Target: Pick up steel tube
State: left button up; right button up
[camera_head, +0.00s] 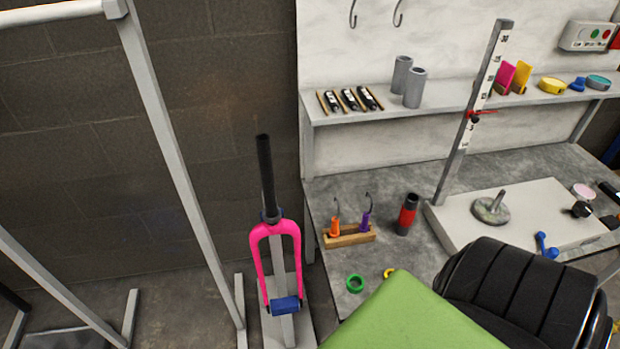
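Two plain grey cylinders, which look like steel tubes, stand upright close together on the shelf. The rear tube (401,74) is to the left and the front tube (415,89) is a little nearer and to the right. I cannot tell whether they touch. Neither of my grippers is in view, and nothing holds the tubes.
The shelf (455,97) also bears a rack of dark items (349,100) left of the tubes. A measuring column (474,113) rises right of them. Below, the workbench (385,265) carries a hook holder (348,237) and a red-black cylinder (407,214). A pink fork (258,262) stands left.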

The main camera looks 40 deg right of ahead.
aim_at(408, 212)
jog(key=l+z, duration=0.1)
jog(key=z, duration=1.95)
jog(key=k+u, duration=0.1)
jog(key=u, duration=0.9)
jog(key=l+z, duration=0.45)
jog(key=l, duration=2.8)
